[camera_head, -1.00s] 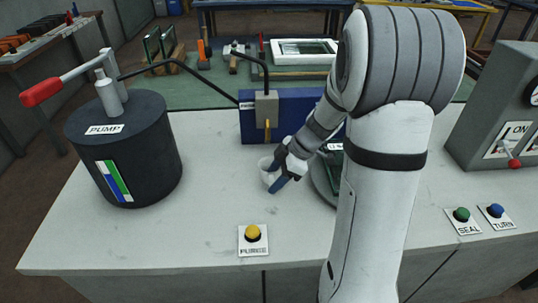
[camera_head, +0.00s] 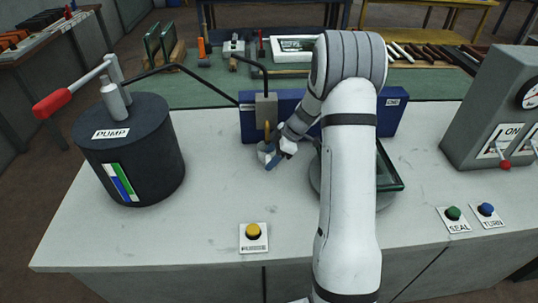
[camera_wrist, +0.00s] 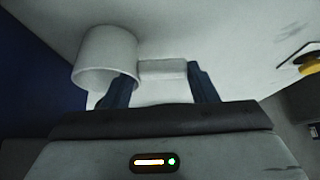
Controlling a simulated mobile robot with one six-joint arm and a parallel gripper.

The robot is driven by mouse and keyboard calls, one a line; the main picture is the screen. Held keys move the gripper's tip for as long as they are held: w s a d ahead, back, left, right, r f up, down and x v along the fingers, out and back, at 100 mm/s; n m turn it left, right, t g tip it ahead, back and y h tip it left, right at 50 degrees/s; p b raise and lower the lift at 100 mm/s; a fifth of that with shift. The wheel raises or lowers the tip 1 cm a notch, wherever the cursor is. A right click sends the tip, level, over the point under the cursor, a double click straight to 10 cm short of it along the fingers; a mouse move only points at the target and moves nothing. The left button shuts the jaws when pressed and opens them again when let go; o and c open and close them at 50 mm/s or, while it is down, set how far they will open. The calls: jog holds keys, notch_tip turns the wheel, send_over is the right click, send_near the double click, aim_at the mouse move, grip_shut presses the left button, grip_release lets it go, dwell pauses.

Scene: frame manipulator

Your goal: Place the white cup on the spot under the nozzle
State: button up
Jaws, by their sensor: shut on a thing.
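The white cup (camera_head: 265,149) stands upright on or just above the worktop, by the front of the blue box. My gripper (camera_head: 277,158) comes from the right and is shut on the cup's side. In the wrist view the cup (camera_wrist: 107,55) shows at the left, with the gripper's dark fingers (camera_wrist: 162,88) around a white part that looks like its handle. Its base and the spot under it are hidden, so I cannot tell whether it touches the worktop.
The black pump (camera_head: 130,150) with its red-tipped lever stands at the left. A yellow button (camera_head: 253,231) sits in front. A round turntable with a glass frame (camera_head: 390,172) stands right of my gripper. Green (camera_head: 453,213) and blue (camera_head: 486,209) buttons are at the right.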

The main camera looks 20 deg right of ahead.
jog(key=o, duration=1)
jog(key=shift+c, duration=0.2)
jog(key=shift+r, duration=0.1)
jog(key=b+v, duration=0.2)
jog(key=v, duration=0.9)
jog(key=s+a+r+m+h, duration=0.2)
jog(key=s+a+r+m, duration=0.2)
jog(key=s, duration=0.3)
jog(key=s+a+r+m+h, duration=0.1)
jog(key=s+a+r+m, duration=0.25)
jog(key=s, duration=0.35)
jog(key=s+a+m+t+h, duration=0.1)
jog(key=s+a+m+h, duration=0.1)
jog(key=s+m, duration=0.6)
jog(key=s+h, duration=0.1)
jog(key=s, duration=0.5)
jog(key=shift+s+a, duration=0.15)
jog(key=shift+a, duration=0.15)
